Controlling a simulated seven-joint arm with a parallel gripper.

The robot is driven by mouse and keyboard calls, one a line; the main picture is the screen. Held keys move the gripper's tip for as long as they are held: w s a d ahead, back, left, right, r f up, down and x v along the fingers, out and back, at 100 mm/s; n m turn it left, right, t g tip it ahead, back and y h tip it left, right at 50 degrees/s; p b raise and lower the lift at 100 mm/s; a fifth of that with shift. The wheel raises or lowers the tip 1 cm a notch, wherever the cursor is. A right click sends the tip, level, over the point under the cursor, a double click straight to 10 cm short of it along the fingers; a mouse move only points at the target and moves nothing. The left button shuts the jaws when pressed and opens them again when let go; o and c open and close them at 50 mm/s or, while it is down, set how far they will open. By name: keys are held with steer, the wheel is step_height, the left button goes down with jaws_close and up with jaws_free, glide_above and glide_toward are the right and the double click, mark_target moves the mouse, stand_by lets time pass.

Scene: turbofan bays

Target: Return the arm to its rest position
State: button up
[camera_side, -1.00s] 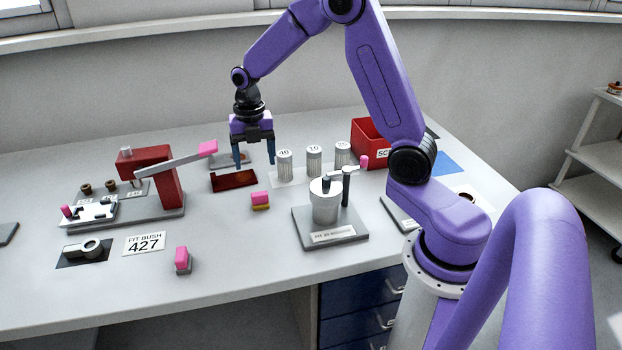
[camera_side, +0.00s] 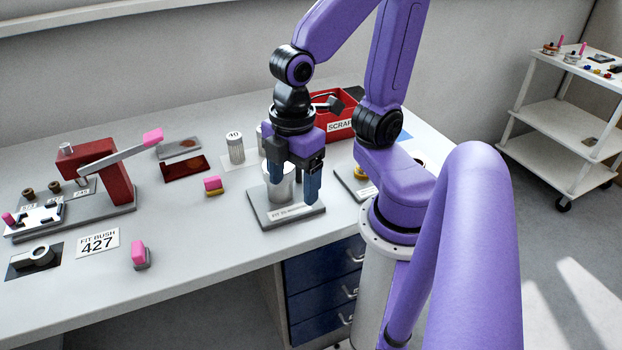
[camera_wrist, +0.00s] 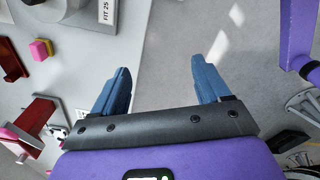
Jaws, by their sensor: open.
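My gripper (camera_side: 292,188) is open with blue fingers. In the side view it hangs pointing down in front of a grey metal cylinder fixture (camera_side: 275,186) and partly hides it. I cannot tell from this view how far apart they are. In the wrist view my gripper (camera_wrist: 158,92) shows two spread fingers with nothing between them, over the table edge and floor. The fixture's labelled base (camera_wrist: 95,15) shows at the top of the wrist view.
A red lever press (camera_side: 105,172) stands at left. A pink-topped block (camera_side: 213,185) and another pink piece (camera_side: 140,252) lie on the bench. A red scrap bin (camera_side: 335,125) is behind my arm. A white shelf cart (camera_side: 560,125) stands at right.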

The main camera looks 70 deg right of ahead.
steer(key=s, duration=0.1)
steer(key=s+d+m, duration=0.1)
steer(key=s, duration=0.1)
